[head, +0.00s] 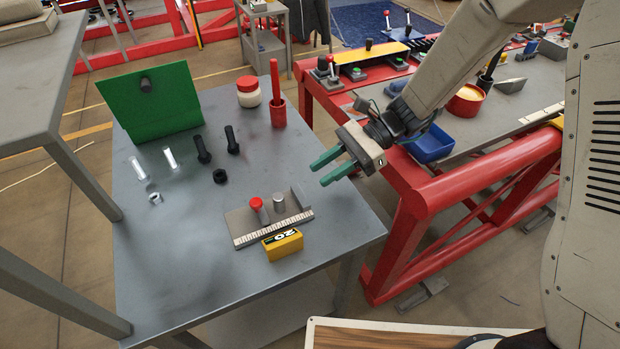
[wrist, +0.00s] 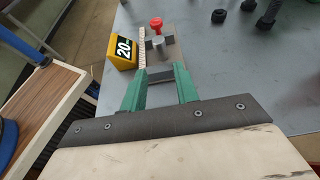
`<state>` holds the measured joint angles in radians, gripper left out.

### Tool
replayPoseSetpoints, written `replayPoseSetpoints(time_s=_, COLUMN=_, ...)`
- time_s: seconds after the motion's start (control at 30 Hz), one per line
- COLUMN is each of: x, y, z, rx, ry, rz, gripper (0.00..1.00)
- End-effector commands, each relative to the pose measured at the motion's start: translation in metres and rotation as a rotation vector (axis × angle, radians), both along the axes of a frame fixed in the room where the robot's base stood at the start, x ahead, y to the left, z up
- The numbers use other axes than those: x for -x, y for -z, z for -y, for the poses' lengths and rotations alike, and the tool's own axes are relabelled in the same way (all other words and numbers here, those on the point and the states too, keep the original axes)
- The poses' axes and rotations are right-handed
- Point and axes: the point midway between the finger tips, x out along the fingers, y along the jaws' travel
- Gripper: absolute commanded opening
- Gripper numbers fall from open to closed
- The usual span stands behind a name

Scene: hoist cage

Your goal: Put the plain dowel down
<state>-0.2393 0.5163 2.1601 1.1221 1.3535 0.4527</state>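The plain dowel (head: 279,201) is a short grey cylinder standing upright on a grey fixture (head: 236,222), beside a red-topped dowel (head: 257,205). In the wrist view the plain dowel (wrist: 158,41) stands just in front of the red-topped one (wrist: 156,24), beyond my fingertips. My gripper (head: 321,172) has two green fingers, spread apart with nothing held between them. It hangs above the right edge of the grey table, up and right of the fixture. In the wrist view my gripper (wrist: 160,74) points toward the fixture's near wall. The dowel's foot is hard to see.
A white ruler strip (head: 272,230) runs along the fixture's front, with a yellow block marked 20 (head: 283,244) by it. The table's front left is clear.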

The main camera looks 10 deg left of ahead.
Motion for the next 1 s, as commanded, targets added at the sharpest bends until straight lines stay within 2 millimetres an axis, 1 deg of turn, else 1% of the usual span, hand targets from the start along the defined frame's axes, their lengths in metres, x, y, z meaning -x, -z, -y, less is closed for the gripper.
replayPoseSetpoints(time_s=0.1, x=-0.003, y=-0.002, z=0.005, rx=-0.001, ry=0.000, rz=-0.001, gripper=0.30)
replayPoseSetpoints(time_s=0.33, x=-0.003, y=-0.003, z=0.005, rx=0.000, ry=-0.002, rz=0.002, gripper=0.30)
replayPoseSetpoints(time_s=0.4, x=-0.001, y=-0.008, z=0.008, rx=0.002, ry=-0.012, rz=0.020, gripper=0.30)
replayPoseSetpoints(time_s=0.47, x=0.002, y=-0.017, z=0.014, rx=0.005, ry=-0.030, rz=0.055, gripper=0.30)
replayPoseSetpoints(time_s=0.57, x=0.013, y=-0.042, z=0.032, rx=0.023, ry=-0.091, rz=0.158, gripper=0.30)
replayPoseSetpoints(time_s=0.6, x=0.019, y=-0.053, z=0.042, rx=0.032, ry=-0.124, rz=0.214, gripper=0.30)
replayPoseSetpoints(time_s=0.67, x=0.030, y=-0.071, z=0.059, rx=0.054, ry=-0.177, rz=0.300, gripper=0.30)
replayPoseSetpoints(time_s=0.7, x=0.039, y=-0.081, z=0.070, rx=0.070, ry=-0.214, rz=0.358, gripper=0.30)
replayPoseSetpoints(time_s=0.77, x=0.051, y=-0.095, z=0.088, rx=0.100, ry=-0.269, rz=0.446, gripper=0.30)
replayPoseSetpoints(time_s=0.8, x=0.059, y=-0.104, z=0.100, rx=0.120, ry=-0.305, rz=0.503, gripper=0.30)
replayPoseSetpoints(time_s=0.97, x=0.093, y=-0.131, z=0.147, rx=0.223, ry=-0.452, rz=0.717, gripper=0.30)
replayPoseSetpoints(time_s=1.0, x=0.102, y=-0.136, z=0.159, rx=0.253, ry=-0.489, rz=0.768, gripper=0.30)
